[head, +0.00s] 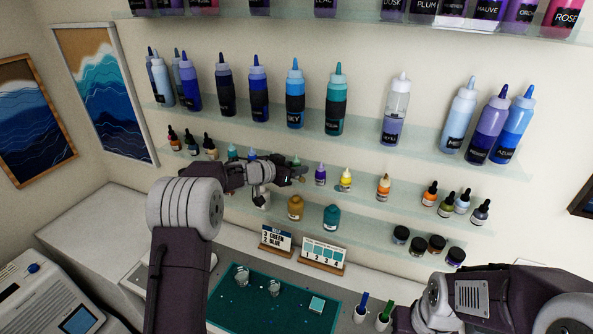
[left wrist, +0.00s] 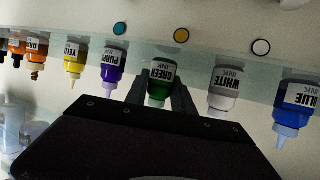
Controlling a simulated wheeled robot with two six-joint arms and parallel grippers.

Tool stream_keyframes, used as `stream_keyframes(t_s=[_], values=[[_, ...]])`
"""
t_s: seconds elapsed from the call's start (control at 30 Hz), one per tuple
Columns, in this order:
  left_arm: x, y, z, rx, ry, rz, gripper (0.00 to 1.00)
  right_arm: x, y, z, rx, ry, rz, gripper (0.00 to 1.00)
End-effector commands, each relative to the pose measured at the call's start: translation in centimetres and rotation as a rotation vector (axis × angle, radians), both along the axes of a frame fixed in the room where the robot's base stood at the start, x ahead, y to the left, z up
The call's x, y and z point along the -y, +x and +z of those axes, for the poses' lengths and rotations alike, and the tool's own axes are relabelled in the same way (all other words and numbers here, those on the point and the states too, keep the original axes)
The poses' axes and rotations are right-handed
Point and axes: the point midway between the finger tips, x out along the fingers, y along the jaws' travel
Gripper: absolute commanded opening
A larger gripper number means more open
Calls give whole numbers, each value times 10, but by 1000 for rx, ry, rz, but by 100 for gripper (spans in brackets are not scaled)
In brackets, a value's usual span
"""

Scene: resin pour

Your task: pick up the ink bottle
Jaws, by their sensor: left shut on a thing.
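The green ink bottle (left wrist: 160,84) stands between the two fingers of my left gripper (left wrist: 160,98) in the left wrist view, which shows the shelf upside down. The fingers are shut on its sides. In the head view my left gripper (head: 287,174) reaches to the small-bottle shelf, and the bottle's tip (head: 296,161) shows just behind it. The rest of the bottle is hidden there by the gripper. My right arm shows at the lower right of the head view, but its gripper does not show.
The white ink bottle (left wrist: 224,88) and the purple ink bottle (left wrist: 112,68) stand close on either side. A yellow bottle (head: 346,180) is farther along the glass shelf. Below are jars, a recipe card (head: 276,240), and a teal mat (head: 225,308) with two clear cups.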

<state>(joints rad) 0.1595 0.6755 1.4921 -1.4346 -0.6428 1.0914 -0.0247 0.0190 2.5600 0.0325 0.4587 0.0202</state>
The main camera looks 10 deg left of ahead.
Motion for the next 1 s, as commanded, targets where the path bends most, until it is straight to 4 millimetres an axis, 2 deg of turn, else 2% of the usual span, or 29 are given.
stream_keyframes(t_s=[0.33, 0.4, 0.67, 0.9, 1.0], values=[[0, 0, 60, 5, 2, -1, 0, 0, 0, 13, 0, 0, 0, 36], [-1, -4, 65, 2, 1, 1, 0, 0, 0, 10, 1, 0, 0, 36], [-14, -66, 59, 3, 1, 2, 0, 0, 0, -23, 0, 0, 0, 36], [-28, -140, 60, 4, 2, 4, 0, 0, 0, -43, 0, 0, 0, 36], [-33, -164, 62, 3, 2, 3, 0, 0, 0, -46, 0, 0, 0, 36]])
